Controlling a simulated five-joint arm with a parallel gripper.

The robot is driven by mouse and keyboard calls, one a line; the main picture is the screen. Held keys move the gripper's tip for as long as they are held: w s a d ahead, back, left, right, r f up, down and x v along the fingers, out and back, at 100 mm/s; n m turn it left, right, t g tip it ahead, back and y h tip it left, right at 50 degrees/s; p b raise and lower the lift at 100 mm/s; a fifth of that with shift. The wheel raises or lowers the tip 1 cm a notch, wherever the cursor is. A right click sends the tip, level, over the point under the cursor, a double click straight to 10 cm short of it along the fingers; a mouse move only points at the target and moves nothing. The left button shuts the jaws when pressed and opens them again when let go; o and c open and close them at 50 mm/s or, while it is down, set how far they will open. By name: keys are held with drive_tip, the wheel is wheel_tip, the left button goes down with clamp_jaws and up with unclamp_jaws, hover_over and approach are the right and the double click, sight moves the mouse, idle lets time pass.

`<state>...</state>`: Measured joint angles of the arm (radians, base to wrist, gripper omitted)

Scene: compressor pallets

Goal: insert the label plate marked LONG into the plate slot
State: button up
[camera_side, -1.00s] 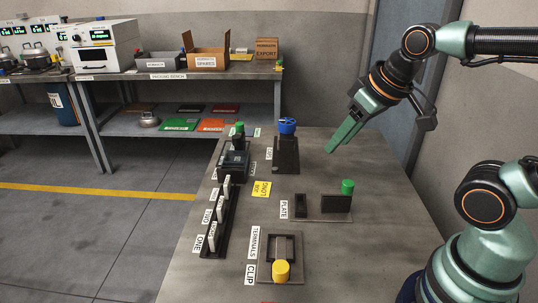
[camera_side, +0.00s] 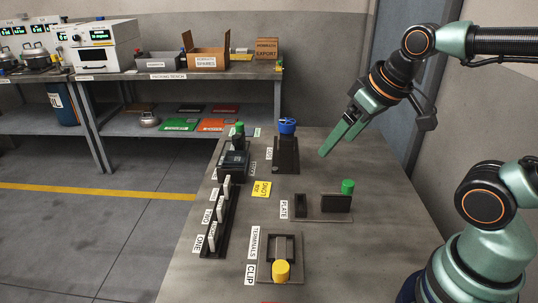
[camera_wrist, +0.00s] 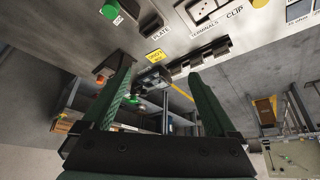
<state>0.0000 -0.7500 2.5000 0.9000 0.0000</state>
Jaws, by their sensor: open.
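Several pale label plates (camera_side: 219,212) stand upright in a dark rack (camera_side: 207,251) on the left of the table. Tags such as ONE and TWO lie beside it; the words on the plates are too small to read, so I cannot tell which is LONG. The fixture beside the PLATE tag (camera_side: 285,208) has a small dark block (camera_side: 301,206) and a larger dark block (camera_side: 336,203) with a green knob (camera_side: 347,186). Its slot opening is not clear. My gripper (camera_side: 337,149) is open and empty, above the table behind this fixture. Its fingers also show in the wrist view (camera_wrist: 160,70).
A dark stand with a blue knob (camera_side: 287,126) is left of my gripper. A dark device with a green top (camera_side: 234,160) stands behind the rack. The terminals fixture (camera_side: 296,271) with a yellow knob is in front. A yellow card (camera_side: 262,189) lies mid-table.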

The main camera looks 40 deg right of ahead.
drive_tip(key=n+g, duration=0.6)
drive_tip(key=n, duration=0.3)
hover_over(221, 202)
drive_tip(key=f, duration=1.1)
drive_tip(key=a+f, duration=0.1)
drive_tip(key=f, duration=0.5)
drive_tip(key=shift+f, duration=0.3)
drive_tip(key=shift+d+f, duration=0.25)
drive_tip(key=shift+f, duration=1.1)
drive_tip(key=shift+d+f, duration=0.2)
drive_tip(key=shift+f, duration=1.1)
